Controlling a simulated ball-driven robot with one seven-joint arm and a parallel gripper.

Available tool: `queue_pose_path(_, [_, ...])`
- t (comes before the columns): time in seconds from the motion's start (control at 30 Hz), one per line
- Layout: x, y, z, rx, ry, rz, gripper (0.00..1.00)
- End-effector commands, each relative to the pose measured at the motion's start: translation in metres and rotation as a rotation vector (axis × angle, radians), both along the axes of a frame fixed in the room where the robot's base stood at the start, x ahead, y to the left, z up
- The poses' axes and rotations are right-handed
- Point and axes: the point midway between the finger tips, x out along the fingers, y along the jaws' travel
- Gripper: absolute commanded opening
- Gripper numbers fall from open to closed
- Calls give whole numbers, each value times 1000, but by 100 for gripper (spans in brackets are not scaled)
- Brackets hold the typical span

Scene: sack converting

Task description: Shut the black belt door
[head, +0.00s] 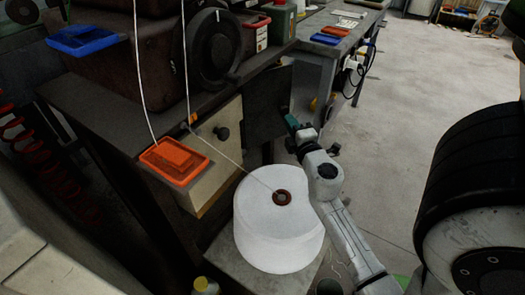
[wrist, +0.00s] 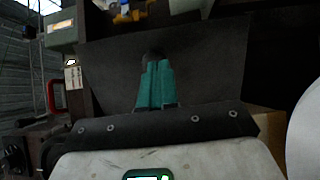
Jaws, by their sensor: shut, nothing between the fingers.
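The black belt door (head: 264,108) is a dark flat panel. In the head view it stands out from the machine's side, to the right of a beige panel, and looks open. In the wrist view the dark panel (wrist: 210,65) fills the middle, behind the fingers. My gripper (head: 292,123) is at the door's right edge in the head view. Its teal fingers are together and empty, and they show in the wrist view (wrist: 152,70) in front of the panel. A dark round knob shows at the fingertips there. I cannot tell whether the fingers touch the door.
A large white thread cone (head: 280,225) stands on a plate below, close to my arm. An orange tray (head: 173,160) sits on the machine's ledge, and a blue tray (head: 82,40) lies farther left. A workbench (head: 325,45) is behind. The floor on the right is open.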

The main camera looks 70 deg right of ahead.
Motion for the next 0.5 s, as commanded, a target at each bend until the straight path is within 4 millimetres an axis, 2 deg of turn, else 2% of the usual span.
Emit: queue_pose_path(0.5, [3,-8,1,-1,-1,125,0])
